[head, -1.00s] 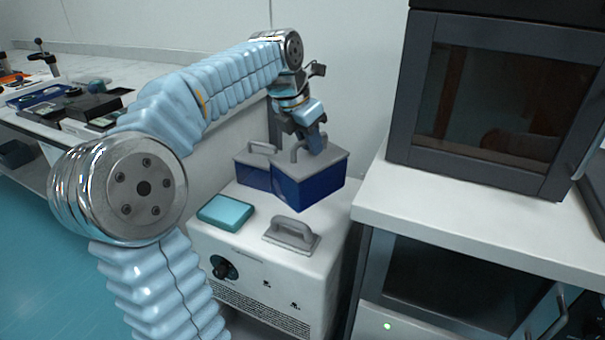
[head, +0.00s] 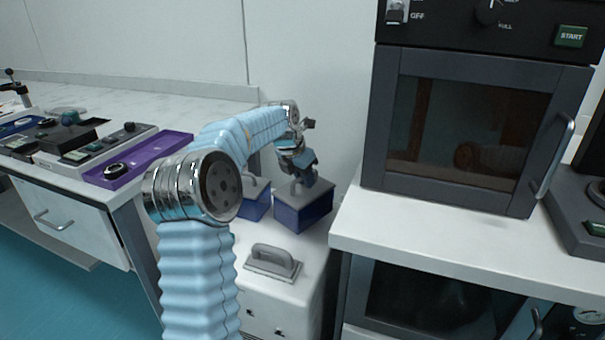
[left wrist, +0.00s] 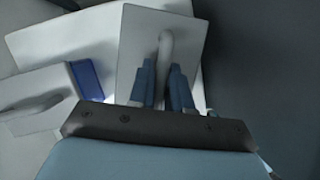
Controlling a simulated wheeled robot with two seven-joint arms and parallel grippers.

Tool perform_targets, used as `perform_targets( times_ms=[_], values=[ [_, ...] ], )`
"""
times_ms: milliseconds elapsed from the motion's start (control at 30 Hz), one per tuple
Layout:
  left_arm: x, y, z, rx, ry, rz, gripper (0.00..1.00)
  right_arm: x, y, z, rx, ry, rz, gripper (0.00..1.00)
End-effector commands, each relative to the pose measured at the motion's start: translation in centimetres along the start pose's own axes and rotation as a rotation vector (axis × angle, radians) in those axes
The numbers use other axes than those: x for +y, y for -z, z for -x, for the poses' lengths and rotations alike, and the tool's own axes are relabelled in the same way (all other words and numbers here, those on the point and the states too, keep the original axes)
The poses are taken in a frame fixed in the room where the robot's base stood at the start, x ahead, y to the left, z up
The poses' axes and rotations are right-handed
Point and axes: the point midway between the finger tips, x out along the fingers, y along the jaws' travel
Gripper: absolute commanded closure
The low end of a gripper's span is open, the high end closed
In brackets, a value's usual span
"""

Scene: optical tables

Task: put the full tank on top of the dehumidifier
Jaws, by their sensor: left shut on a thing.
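My left gripper (head: 301,180) is shut on the handle of a tank (head: 305,214) with a dark blue body and grey lid. The tank is upright, at the back right of the white dehumidifier (head: 297,292) top; whether its base touches is unclear. In the left wrist view, the grey handle (left wrist: 165,48) is between the fingers (left wrist: 160,85). A second blue tank (head: 257,207) stands to its left, partly behind my arm, and also shows in the left wrist view (left wrist: 88,78). I cannot tell from looks which tank is full. My right gripper is out of view.
A grey flat-based handle (head: 272,262) is on the dehumidifier's top, in front of the tanks. A white counter (head: 400,228) with a dark oven-like cabinet (head: 460,130) is close on the right. A wall is behind. A table with a purple tray (head: 145,165) is left.

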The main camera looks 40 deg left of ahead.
Motion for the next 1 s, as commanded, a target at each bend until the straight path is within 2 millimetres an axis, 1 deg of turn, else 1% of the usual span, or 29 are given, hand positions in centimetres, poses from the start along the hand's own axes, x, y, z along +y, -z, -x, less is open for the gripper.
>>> perform_targets(
  times_ms=[100,167,367,400,567,867,967,1000],
  values=[
    [0.0,0.8,-1.6,-0.001,0.000,0.001,1.00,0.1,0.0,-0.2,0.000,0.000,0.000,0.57],
    [0.0,1.0,-2.1,-0.003,0.000,0.000,1.00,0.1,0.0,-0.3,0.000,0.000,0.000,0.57],
    [-0.1,1.1,-2.3,-0.004,-0.001,0.000,1.00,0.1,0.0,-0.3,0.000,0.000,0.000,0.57],
    [-0.1,1.2,-2.5,0.002,0.001,0.000,0.80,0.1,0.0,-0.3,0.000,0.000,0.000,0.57],
    [-0.1,1.2,-2.5,0.002,0.001,0.000,0.56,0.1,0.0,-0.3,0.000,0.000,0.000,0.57],
    [-0.1,1.2,-2.3,0.002,0.001,0.001,0.56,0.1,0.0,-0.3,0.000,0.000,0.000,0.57],
    [0.0,1.1,-1.4,-0.001,-0.001,0.000,0.56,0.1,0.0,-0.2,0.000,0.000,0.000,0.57],
    [0.0,1.1,-0.7,-0.001,-0.001,0.000,0.56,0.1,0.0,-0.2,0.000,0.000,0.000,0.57]
  ],
)
